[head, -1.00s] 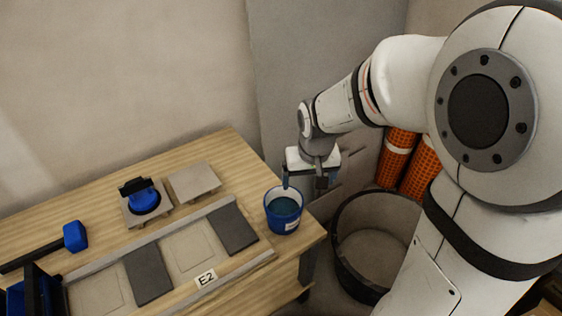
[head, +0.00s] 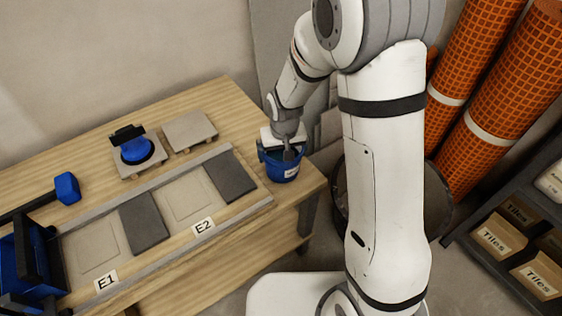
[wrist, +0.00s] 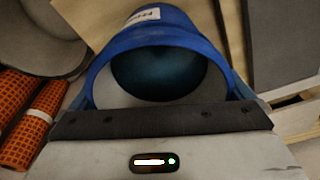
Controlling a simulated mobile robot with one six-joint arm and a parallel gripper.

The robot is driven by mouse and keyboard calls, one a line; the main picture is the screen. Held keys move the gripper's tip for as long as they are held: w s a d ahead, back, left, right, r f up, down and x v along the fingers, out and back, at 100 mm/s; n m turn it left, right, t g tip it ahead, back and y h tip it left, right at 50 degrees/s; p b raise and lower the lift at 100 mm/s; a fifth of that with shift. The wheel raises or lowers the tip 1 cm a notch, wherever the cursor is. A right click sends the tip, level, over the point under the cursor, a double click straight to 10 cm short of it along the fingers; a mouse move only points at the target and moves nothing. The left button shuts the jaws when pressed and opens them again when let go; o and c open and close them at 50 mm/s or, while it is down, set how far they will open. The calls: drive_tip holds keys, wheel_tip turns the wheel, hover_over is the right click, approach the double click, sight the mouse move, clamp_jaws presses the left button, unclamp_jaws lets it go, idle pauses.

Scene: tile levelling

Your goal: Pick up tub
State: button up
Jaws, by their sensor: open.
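The tub (head: 283,173) is a blue round container with a white label, standing upright at the right end of the wooden table. In the wrist view the tub (wrist: 160,20) fills the upper middle, and I look into its open mouth, dark teal inside. My gripper (head: 284,153) is at the tub's rim from above, its jaws open. In the wrist view a blue finger shows at each side of the tub's mouth. I cannot tell whether the fingers touch the wall.
On the table (head: 221,92) are grey tiles (head: 231,176), metal rails, a blue suction lifter (head: 137,148) on a tile, and a blue-headed mallet (head: 67,188). A dark bin (head: 435,205) stands right of the table. Orange rolls (head: 505,100) and a shelf of tile boxes (head: 499,235) are at the right.

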drive_tip(key=shift+f, duration=0.15)
drive_tip(key=c, duration=1)
drive_tip(key=shift+c, duration=0.2)
